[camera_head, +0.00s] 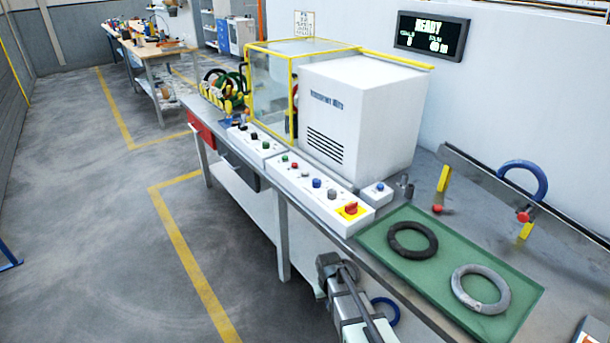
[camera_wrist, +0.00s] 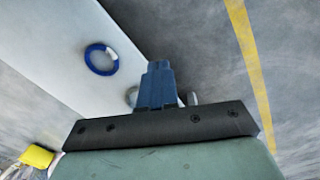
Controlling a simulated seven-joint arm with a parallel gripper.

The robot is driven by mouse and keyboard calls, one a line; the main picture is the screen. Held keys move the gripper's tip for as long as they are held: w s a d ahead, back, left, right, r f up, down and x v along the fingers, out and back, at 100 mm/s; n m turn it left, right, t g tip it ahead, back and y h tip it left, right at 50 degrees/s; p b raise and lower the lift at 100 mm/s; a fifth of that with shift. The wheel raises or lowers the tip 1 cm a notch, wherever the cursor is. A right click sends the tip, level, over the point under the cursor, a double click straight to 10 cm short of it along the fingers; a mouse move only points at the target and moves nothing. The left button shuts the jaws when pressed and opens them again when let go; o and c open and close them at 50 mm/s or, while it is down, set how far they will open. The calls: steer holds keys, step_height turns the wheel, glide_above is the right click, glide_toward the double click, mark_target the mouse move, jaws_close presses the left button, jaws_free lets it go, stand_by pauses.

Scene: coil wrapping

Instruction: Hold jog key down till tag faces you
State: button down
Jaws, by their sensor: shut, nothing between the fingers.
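A long white control panel (camera_head: 318,193) on the bench edge carries green, red, blue and grey buttons and a red knob on a yellow plate. A small white box (camera_head: 377,193) with one blue button stands beside it. I cannot read which button is the jog key. A white machine (camera_head: 362,118) with a clear, yellow-framed guard (camera_head: 270,95) stands behind the panel. I cannot make out a tag. My gripper (camera_wrist: 158,68) shows blue fingers closed together and empty in the wrist view, above floor and lower shelf. My arm is at the bottom of the head view, apart from the buttons.
A green mat (camera_head: 373,232) holds a black ring (camera_head: 413,240) and a grey ring (camera_head: 481,289). A blue ring (camera_head: 522,178) hangs on a rail behind. Another blue ring (camera_wrist: 101,59) lies on the lower shelf. A wall display (camera_head: 431,36) reads READY. Floor left of the bench is clear.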

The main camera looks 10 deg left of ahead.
steer(key=w+a+r+n+t, duration=0.1)
steer(key=w+a+r, duration=0.3)
steer(key=w+r, duration=0.25)
steer(key=w+a+r+t, duration=0.2)
steer(key=w+a+r, duration=0.3)
steer(key=w+r, duration=0.15)
step_height(320, 180, up, 26)
steer(key=m+t+h, duration=0.2)
steer(key=t+h, duration=0.2)
steer(key=t, duration=0.1)
glide_above(303, 172)
steer(key=shift+s+r+m, duration=0.1)
steer(key=shift+m, duration=0.2)
steer(key=shift+f, duration=4.45)
steer(key=shift+f, duration=0.1)
